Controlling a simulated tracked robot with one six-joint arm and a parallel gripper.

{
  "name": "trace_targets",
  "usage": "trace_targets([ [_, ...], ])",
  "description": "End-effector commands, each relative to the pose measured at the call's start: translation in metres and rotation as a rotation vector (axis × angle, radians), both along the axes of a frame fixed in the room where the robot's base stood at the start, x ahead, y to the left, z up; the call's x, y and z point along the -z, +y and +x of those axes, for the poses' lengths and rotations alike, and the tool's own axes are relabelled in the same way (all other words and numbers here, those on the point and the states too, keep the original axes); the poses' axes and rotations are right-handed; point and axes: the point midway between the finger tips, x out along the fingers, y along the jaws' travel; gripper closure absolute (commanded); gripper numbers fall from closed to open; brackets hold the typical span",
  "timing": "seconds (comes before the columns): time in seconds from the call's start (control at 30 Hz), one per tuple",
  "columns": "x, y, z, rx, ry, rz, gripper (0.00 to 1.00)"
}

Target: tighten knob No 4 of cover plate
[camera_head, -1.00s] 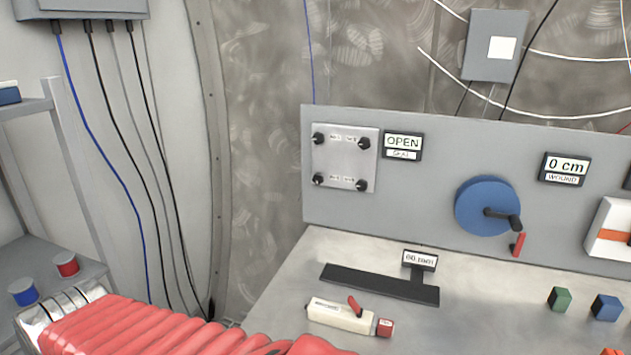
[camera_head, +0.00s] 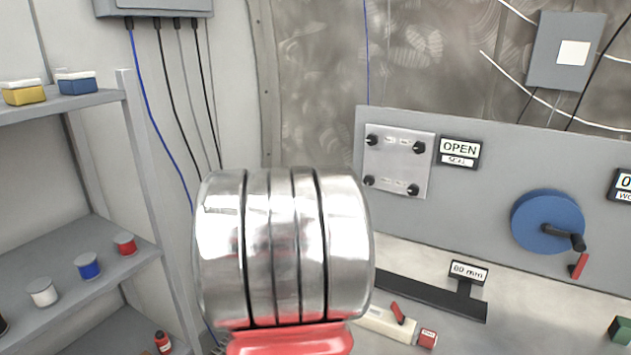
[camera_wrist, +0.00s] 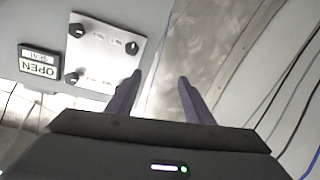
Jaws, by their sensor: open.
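The cover plate (camera_head: 399,165) is a pale square metal plate on the grey panel, with a black knob at each corner. Its labels are too small to read, so I cannot tell which knob is No 4. A sign (camera_head: 459,150) beside it reads OPEN. In the wrist view the plate (camera_wrist: 103,52) is at upper left, turned round, with three knobs clear; its remaining corner lies by my left finger's tip and is partly hidden. My gripper (camera_wrist: 160,76) is open and empty, its fingers apart, pointing past the plate's edge. In the head view my gripper is not visible.
A blue crank wheel (camera_head: 545,221) is on the panel, right of the plate. A dark T-shaped bar (camera_head: 430,296) and a white tool (camera_head: 385,322) lie on the bench. Shelves (camera_head: 75,270) with small cans stand left. Cables (camera_head: 160,110) hang on the left wall.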

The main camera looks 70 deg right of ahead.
Motion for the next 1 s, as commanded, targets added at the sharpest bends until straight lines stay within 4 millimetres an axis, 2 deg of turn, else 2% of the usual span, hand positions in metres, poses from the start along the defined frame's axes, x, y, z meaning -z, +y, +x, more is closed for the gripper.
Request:
trace_targets([
  [0.03,0.003,-0.011,-0.021,0.054,0.013,-0.016,0.53],
  [0.1,0.004,-0.018,-0.041,0.107,0.027,-0.036,0.53],
  [0.2,0.004,-0.023,-0.053,0.141,0.037,-0.051,0.53],
  [0.67,0.004,-0.027,-0.054,0.143,0.038,-0.051,0.53],
  [0.87,0.005,-0.047,-0.056,0.143,0.038,-0.050,0.53],
  [1.0,0.005,-0.068,-0.058,0.144,0.038,-0.050,0.53],
])
